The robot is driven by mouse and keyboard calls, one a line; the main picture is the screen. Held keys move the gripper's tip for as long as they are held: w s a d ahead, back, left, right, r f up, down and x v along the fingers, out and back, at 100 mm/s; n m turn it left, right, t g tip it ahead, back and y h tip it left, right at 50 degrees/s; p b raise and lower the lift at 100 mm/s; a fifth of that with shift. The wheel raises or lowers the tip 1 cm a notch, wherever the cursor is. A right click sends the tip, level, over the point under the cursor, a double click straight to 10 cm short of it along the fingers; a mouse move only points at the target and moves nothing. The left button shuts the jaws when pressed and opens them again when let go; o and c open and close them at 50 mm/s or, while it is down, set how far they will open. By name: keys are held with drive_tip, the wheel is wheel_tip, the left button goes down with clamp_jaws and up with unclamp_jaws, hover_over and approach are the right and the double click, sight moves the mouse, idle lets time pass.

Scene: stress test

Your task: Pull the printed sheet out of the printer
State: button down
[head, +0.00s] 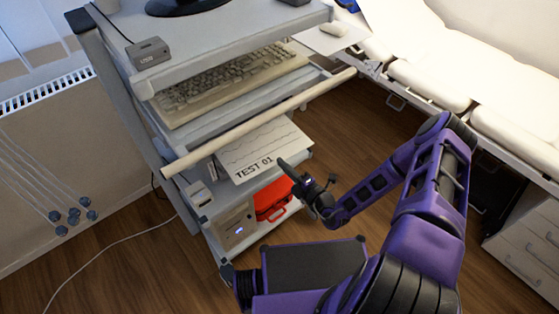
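The printed sheet (248,150) is white, with wavy lines and the text "TEST 01" along its near edge. It lies nearly flat on a lower level of the grey cart, below the keyboard shelf, with its near edge toward me. Its far part is hidden under the shelf and the pale handle bar. The printer body cannot be made out clearly beneath and behind it. My gripper (285,165) is at the sheet's near right corner, with dark fingers overlapping it in the picture. I cannot tell whether they touch it or how far apart they are.
The cart's pale handle bar (255,122) crosses above the sheet, under the keyboard (230,82). A small pale device (199,193) stands left of the sheet. A computer tower (236,224) and red case (273,198) are below. A white couch (480,75) stands right; wooden floor lies between.

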drive_tip(key=r+v, duration=0.2)
drive_tip(key=v, duration=1)
drive_tip(key=shift+s+r, duration=0.15)
drive_tip(key=shift+r, duration=0.2)
drive_tip(key=shift+d, duration=0.1)
